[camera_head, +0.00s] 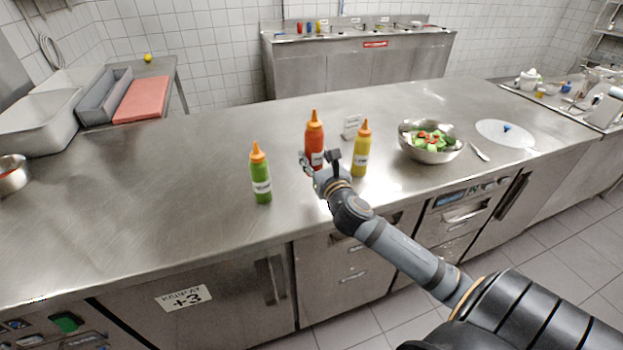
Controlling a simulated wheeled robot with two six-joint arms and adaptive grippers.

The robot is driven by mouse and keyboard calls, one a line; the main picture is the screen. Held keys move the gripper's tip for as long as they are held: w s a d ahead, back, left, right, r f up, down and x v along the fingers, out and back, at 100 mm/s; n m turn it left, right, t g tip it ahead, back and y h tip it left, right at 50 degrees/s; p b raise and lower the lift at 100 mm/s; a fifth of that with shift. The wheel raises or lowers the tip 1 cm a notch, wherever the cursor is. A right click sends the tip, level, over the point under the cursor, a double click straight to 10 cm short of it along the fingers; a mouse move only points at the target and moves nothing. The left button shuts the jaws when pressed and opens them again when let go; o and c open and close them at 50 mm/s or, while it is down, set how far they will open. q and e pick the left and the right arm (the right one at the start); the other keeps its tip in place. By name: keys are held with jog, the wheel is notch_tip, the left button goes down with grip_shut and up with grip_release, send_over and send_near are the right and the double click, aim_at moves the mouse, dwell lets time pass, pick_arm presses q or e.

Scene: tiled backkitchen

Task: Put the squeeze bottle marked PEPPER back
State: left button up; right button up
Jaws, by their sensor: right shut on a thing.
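Three squeeze bottles with orange caps stand upright on the steel counter: a green one (261,180) at left, a red one (315,133) in the middle and a yellow one (361,155) at right. Each has a white label, but the print is too small to read surely, so I cannot tell which says PEPPER. My right gripper (321,162) is shut on the red bottle's lower part, and hides some of its label and its base. I cannot tell whether the red bottle touches the counter. My left gripper is not in view.
A small white sign (352,126) stands behind the bottles. A steel salad bowl (431,154) and a white disc (504,133) are to the right. The counter (160,190) left of the green bottle is clear. Trays and a red board (141,99) lie beyond at left.

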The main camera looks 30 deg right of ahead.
jog(key=w+f, duration=0.1)
jog(key=f, duration=0.1)
jog(key=w+d+f, duration=0.1)
jog(key=shift+w+f, duration=0.35)
jog(key=shift+w, duration=0.05)
jog(key=shift+f+b, duration=0.45)
jog(key=shift+f, duration=1.05)
jog(key=shift+f, duration=0.2)
jog(key=o, duration=0.7)
